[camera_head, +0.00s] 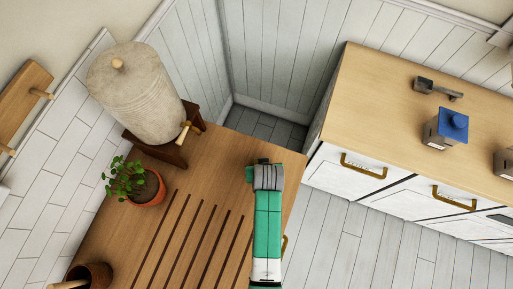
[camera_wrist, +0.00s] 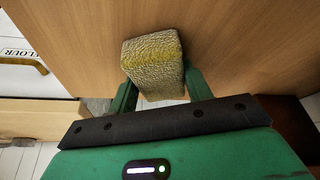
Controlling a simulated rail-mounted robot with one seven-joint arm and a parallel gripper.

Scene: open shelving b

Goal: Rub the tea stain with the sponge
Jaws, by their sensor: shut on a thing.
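My gripper (camera_wrist: 158,82) has its green fingers shut on a yellowish, rough-textured sponge (camera_wrist: 150,52) in the wrist view. The sponge's far end points toward a wooden surface; I cannot tell whether it touches it. In the head view my green arm reaches up over the right edge of the slatted wooden counter (camera_head: 180,170), and its fingers and the sponge are hidden there. I cannot make out a tea stain in either view.
A large urn (camera_head: 135,95) on a dark stand, a potted plant (camera_head: 135,185) and a brown pot (camera_head: 100,272) stand along the counter's left. Across a floor gap, another counter (camera_head: 375,85) holds a blue-topped canister (camera_head: 452,124). A lettered label (camera_wrist: 18,52) shows in the wrist view.

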